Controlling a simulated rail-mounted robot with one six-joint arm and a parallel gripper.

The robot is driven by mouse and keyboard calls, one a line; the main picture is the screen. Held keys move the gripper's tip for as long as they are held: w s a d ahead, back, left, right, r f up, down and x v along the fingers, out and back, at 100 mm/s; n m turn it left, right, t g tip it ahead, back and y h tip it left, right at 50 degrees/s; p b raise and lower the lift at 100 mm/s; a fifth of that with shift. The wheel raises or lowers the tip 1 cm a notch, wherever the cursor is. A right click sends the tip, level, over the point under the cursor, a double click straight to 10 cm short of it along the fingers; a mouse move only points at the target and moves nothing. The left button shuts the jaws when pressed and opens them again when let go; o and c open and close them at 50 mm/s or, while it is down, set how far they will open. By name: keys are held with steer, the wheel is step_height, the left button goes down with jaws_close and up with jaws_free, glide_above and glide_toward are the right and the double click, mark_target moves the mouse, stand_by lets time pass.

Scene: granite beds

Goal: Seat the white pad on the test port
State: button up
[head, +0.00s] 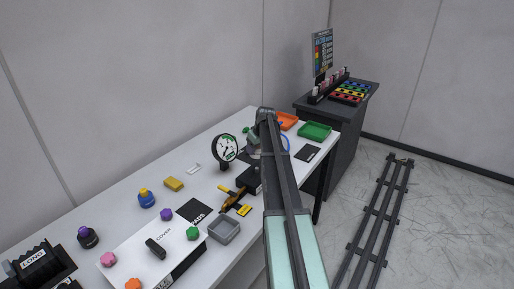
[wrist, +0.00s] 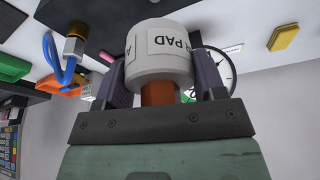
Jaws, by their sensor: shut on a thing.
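The white pad (wrist: 160,47) is a round white block with a black-framed label reading "PAD" in the wrist view. My gripper (wrist: 162,78) is shut on it, with one dark finger on each side. A copper-brown part shows between the fingers, against the pad. A brass fitting (wrist: 76,42) with a blue hose (wrist: 57,66) is beside the pad in the wrist view, apart from it. I cannot tell which part is the test port. In the head view my arm hides most of the gripper and the pad.
A round gauge (head: 224,149) stands on the white table (head: 125,207). Nearby are a black PADS mat (head: 191,208), a grey tray (head: 224,230), a yellow block (head: 173,184) and several coloured knobs. Orange (head: 288,121) and green (head: 314,131) trays are at the far end.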

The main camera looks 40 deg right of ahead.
mark_target(259, 157)
steer(key=shift+f+b, duration=2.55)
steer(key=shift+f, duration=0.15)
steer(key=shift+f+b, duration=2.1)
steer(key=shift+f, duration=0.05)
steer(key=o, duration=1.2)
steer(key=shift+r, duration=0.1)
steer(key=p+v, duration=0.5)
steer(key=p+v, duration=1)
steer(key=v, duration=0.1)
steer(key=shift+d, duration=0.1)
